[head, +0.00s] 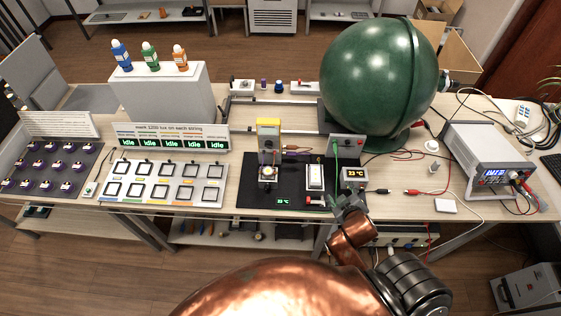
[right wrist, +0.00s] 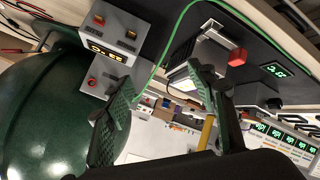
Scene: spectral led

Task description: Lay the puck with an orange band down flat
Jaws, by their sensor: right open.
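I cannot make out an orange band on any puck. A small round pale piece (head: 267,173) sits in the yellow-topped stand on the black mat (head: 290,201); its band is too small to tell. Several purple-sided round pieces stand on the dark tray (head: 62,165) at the far left. My right gripper (head: 350,204) is at the table's front edge, by the mat's right corner and just below the small 23 °C display box. In the right wrist view its two fingers (right wrist: 163,88) are apart, with nothing gripped between them. My left gripper is not in view.
A white slotted block with a red knob (right wrist: 237,57) is near my right gripper. The display box (head: 354,178) and green cable are close too. A large green sphere (head: 372,75) stands behind. A slotted white tray (head: 163,201) and power supply (head: 490,160) flank the mat.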

